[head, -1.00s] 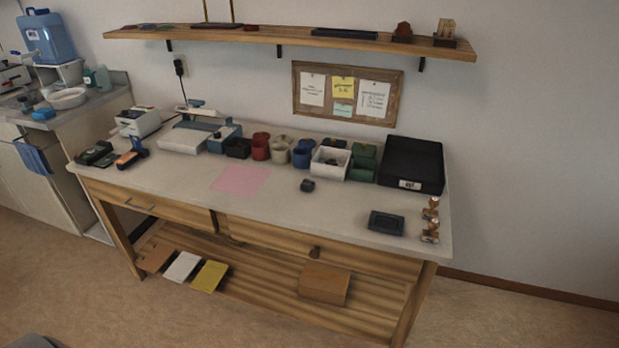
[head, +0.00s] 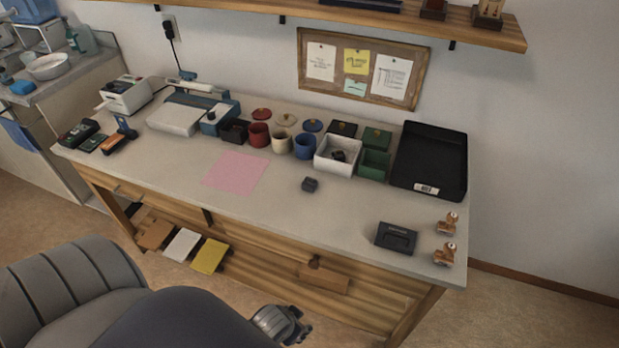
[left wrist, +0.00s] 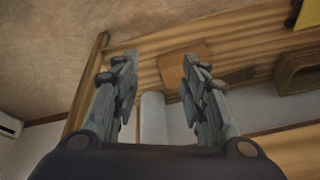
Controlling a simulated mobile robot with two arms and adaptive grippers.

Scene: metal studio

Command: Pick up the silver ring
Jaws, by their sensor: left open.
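I cannot make out a silver ring in either view. My right gripper is not in view.
Several coloured pots and boxes, including a white box (head: 337,168), stand along the back. A black tray (head: 428,165) is at the right. A dark stand (head: 396,238) and two stamps (head: 445,253) are at the right front. A pink sheet (head: 236,170) lies flat; bench around it is clear.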

